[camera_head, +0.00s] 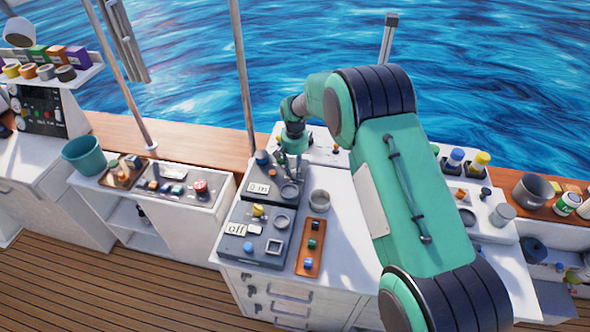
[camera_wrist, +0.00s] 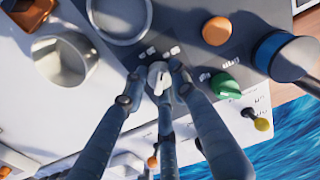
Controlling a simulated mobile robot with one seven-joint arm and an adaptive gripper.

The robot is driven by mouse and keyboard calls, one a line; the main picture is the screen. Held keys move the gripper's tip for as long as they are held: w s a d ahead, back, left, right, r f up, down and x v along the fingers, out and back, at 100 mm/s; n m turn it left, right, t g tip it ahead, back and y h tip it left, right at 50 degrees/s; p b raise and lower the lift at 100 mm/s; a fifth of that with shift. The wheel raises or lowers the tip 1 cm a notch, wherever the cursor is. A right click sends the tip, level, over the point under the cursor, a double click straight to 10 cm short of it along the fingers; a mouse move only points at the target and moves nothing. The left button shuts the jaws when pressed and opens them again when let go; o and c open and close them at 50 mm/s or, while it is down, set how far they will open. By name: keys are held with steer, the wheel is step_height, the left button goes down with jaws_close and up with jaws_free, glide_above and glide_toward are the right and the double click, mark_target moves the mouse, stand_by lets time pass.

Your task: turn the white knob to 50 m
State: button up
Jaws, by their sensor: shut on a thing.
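The white knob (camera_wrist: 158,72) shows in the wrist view on a grey panel, between the fingertips of my gripper (camera_wrist: 160,82). The fingers are closed around it and hide part of its sides. In the head view, my gripper (camera_head: 293,148) reaches down at the back of the upper dark grey panel, and the knob cannot be made out there. A white display (camera_head: 258,188) on that panel reads "0 m".
Near the knob in the wrist view are an orange button (camera_wrist: 216,30), a green knob (camera_wrist: 224,85) and a blue-banded cylinder (camera_wrist: 285,55). A metal cup (camera_head: 319,200) stands right of the panels. A lower panel's display (camera_head: 237,230) reads "off".

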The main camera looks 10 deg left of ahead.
steer(key=shift+m, duration=1.8)
steer(key=o, duration=1.2)
steer(key=shift+c, duration=0.2)
steer(key=shift+r, duration=0.15)
step_height(320, 180, up, 12)
